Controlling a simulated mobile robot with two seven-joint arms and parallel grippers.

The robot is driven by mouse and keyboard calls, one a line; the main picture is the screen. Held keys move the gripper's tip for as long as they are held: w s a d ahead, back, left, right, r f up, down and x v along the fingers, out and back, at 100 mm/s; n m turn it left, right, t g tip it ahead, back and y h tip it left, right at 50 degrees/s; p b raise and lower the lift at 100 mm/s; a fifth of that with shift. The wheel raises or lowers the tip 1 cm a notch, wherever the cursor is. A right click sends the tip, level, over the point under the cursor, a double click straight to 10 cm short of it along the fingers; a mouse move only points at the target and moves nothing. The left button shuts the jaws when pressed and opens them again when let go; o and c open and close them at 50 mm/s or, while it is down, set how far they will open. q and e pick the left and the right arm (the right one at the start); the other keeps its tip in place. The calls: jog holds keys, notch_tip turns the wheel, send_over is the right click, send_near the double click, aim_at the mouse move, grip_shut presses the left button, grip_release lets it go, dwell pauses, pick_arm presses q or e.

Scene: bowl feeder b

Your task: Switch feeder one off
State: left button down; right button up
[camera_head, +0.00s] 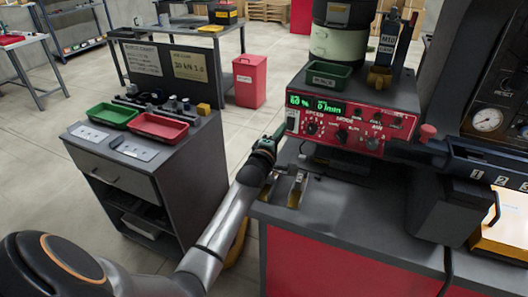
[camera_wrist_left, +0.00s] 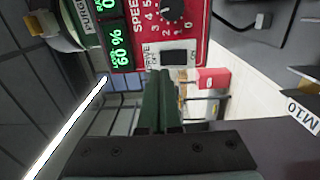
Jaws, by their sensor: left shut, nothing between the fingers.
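The red feeder control box (camera_head: 352,124) stands on the dark bench, with a green lit display (camera_head: 314,103) reading 60 % and 0 /min. In the left wrist view, which is turned sideways, a black rocker switch (camera_wrist_left: 174,58) sits on a white plate marked DRIVE, beside the SPEED knob (camera_wrist_left: 172,10). My left gripper (camera_head: 286,128) is at the box's left end. Its green fingers (camera_wrist_left: 160,88) are shut and empty, with the tips close to the rocker plate. I cannot tell whether they touch it. The rocker's position is unclear. My right gripper is not in view.
A green tray (camera_head: 328,76) lies on top of the box, in front of the bowl feeder (camera_head: 338,44). Metal brackets (camera_head: 297,188) stand on the bench below my left wrist. A grey cabinet (camera_head: 150,175) with red and green trays stands at left, with open floor between.

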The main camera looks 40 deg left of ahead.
pick_arm(q)
jog(key=v, duration=0.9)
jog(key=shift+s, duration=0.2)
jog(key=shift+d+r, duration=0.1)
jog(key=shift+r, duration=0.05)
jog(key=s+d+f+m+g+h, duration=0.2)
jog(key=s+d+f+m, duration=0.45)
jog(key=f, duration=0.25)
jog(key=s+d+f+m+g+h, duration=0.25)
jog(key=s+d+f+m, duration=0.25)
jog(key=f+m, duration=0.3)
jog(key=s+d+f+m+g+h, duration=0.1)
jog(key=s+d+f+m+g, duration=0.1)
jog(key=s+d+f+m, duration=0.2)
jog(key=s+d+f+m+g+h, duration=0.1)
jog(key=s+d+f+m, duration=0.3)
jog(key=s, duration=0.6)
jog(key=shift+s+f+g, duration=0.4)
jog(key=shift+f+g, duration=0.05)
jog(key=shift+f, duration=0.5)
jog(key=shift+w+a, duration=0.1)
